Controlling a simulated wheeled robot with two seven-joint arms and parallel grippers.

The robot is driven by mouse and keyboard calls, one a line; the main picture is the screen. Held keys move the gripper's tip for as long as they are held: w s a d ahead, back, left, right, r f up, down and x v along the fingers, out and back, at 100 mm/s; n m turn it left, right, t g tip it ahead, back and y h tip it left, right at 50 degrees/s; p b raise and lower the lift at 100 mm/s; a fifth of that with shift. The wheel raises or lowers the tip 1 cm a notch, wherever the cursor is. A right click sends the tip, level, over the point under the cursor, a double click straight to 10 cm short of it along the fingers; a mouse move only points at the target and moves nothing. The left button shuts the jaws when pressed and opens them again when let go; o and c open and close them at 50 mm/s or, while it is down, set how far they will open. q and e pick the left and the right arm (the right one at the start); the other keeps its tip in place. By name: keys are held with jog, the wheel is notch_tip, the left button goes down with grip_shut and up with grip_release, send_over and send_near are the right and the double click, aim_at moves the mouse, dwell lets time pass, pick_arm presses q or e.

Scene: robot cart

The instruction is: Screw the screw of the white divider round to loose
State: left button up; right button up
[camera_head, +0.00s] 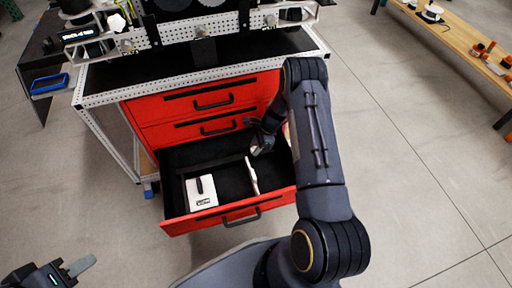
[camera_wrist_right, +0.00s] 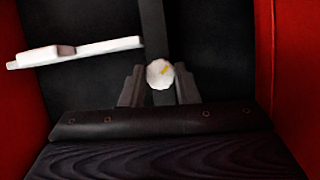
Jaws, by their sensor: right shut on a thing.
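The white divider (camera_head: 251,175) stands in the open bottom drawer, right of the middle. In the right wrist view a white plate that looks like this divider (camera_wrist_right: 100,48) lies at the upper left, apart from my fingers. My right gripper (camera_head: 262,147) reaches down into the back right of the drawer. It is shut on a round white screw head (camera_wrist_right: 160,73) with a yellow mark, which sits between the fingertips in front of a black bar (camera_wrist_right: 152,25). My left gripper (camera_head: 72,270) is at the bottom left, far from the drawer; its jaw opening is unclear.
The drawer (camera_head: 225,220) is pulled out of the red cabinet (camera_head: 200,112); its red walls are close around my right gripper. A white box (camera_head: 201,192) lies in its left part. A blue tray (camera_head: 49,83) is at the left. The floor in front is clear.

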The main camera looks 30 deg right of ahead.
jog(key=shift+n+g, duration=0.3)
jog(key=shift+n, duration=0.6)
jog(key=o, duration=1)
jog(key=shift+r, duration=0.1)
jog(key=p+v, duration=0.2)
jog(key=v, duration=0.5)
jog(key=shift+w+d+r, duration=0.1)
jog(key=shift+d+r, duration=0.15)
jog(key=shift+c, duration=0.2)
